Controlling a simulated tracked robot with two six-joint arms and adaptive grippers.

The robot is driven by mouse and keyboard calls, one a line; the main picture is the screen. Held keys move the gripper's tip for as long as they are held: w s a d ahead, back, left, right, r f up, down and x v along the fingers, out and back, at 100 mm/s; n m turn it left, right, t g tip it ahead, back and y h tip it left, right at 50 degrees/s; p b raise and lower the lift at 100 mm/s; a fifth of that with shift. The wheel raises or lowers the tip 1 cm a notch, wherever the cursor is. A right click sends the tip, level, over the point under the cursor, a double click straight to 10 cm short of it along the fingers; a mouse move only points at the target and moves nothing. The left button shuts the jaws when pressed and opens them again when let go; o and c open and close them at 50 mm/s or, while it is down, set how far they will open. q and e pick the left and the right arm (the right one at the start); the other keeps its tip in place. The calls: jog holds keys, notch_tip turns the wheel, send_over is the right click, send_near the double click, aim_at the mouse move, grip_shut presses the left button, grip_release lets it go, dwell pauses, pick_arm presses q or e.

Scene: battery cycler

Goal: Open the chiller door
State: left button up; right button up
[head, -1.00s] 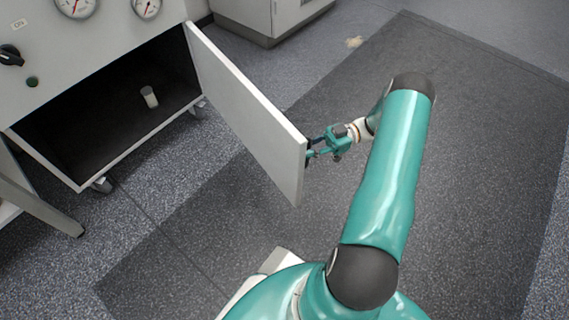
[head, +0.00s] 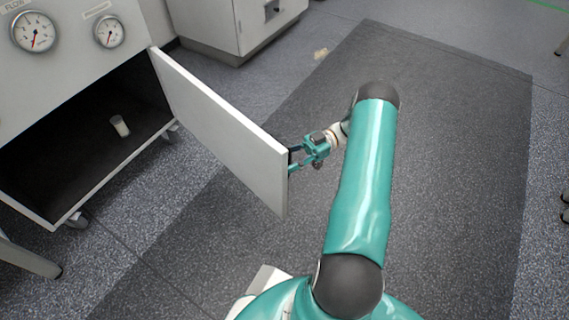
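The chiller door (head: 225,130) is a white panel. It stands wide open, swung out from the right side of the chiller cabinet (head: 110,185), and the dark inside shows. My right gripper (head: 294,159) is at the outer face of the door, close to its free edge. Its fingers are around a small dark handle (head: 291,154), mostly hidden by the fingers and the door edge. My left gripper is not in view.
Gauges (head: 35,32) are on the panel above. A grey cabinet (head: 225,25) stands behind.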

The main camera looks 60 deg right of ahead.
notch_tip(320, 180, up, 10)
jog(key=shift+f, duration=0.1)
dwell(0.5)
jog(key=shift+c, duration=0.3)
